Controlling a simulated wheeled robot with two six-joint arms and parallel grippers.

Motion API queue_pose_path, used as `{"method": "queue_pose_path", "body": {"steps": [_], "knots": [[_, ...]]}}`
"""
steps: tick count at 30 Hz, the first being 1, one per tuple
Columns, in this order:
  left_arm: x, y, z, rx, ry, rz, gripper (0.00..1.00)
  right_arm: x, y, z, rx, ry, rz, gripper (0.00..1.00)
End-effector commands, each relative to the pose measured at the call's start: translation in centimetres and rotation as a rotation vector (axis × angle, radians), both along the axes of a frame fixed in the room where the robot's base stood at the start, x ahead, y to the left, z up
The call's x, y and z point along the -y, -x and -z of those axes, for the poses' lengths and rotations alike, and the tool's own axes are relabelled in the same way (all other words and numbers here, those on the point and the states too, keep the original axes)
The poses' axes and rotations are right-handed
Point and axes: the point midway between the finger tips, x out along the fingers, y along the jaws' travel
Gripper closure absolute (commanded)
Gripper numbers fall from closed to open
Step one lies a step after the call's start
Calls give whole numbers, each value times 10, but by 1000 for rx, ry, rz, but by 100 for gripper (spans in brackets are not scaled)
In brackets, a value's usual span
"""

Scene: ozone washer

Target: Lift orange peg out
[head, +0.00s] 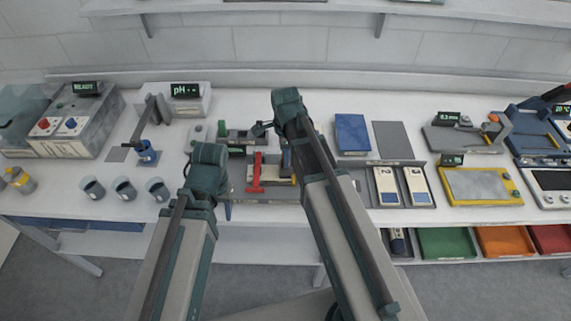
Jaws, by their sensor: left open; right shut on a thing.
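I cannot make out an orange peg; my arms cover part of the work area. A red upright piece with a red foot (256,175) stands on a grey fixture tray (235,188) in the middle of the bench. My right gripper (285,160) points down at the right part of this tray, mostly behind my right arm. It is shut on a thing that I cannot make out. My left gripper (226,208) is open at the front left of the tray, mostly hidden by its own wrist.
Several dark cups (124,188) stand at the left front. A blue block (352,134) and a grey panel (392,140) lie right of my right arm. A holder with white cards (402,186) and a yellow-rimmed tray (480,186) are further right. A shelf (330,7) runs above.

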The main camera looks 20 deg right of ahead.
Motion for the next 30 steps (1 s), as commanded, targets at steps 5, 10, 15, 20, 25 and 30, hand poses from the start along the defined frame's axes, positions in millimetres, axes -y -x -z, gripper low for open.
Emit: {"method": "queue_pose_path", "body": {"steps": [5, 10, 15, 20, 25, 30], "knots": [[0, 0, 0, 0, 0, 0, 50, 0, 0, 0, 0, 0, 0, 100], [0, 0, -5, 0, 0, 0, 50, 0, 0, -5, 0, 0, 0, 100], [0, 0, -19, 0, 0, -2, 50, 0, 0, -18, 0, 0, 0, 100], [0, 0, -40, 0, 1, -5, 50, 0, 0, -40, 0, 0, 0, 100], [0, 0, -68, 1, 2, -11, 50, 0, 0, -68, 0, 0, 0, 100], [0, 0, -92, 1, 2, -15, 50, 0, 0, -92, 0, 0, 0, 100]]}}
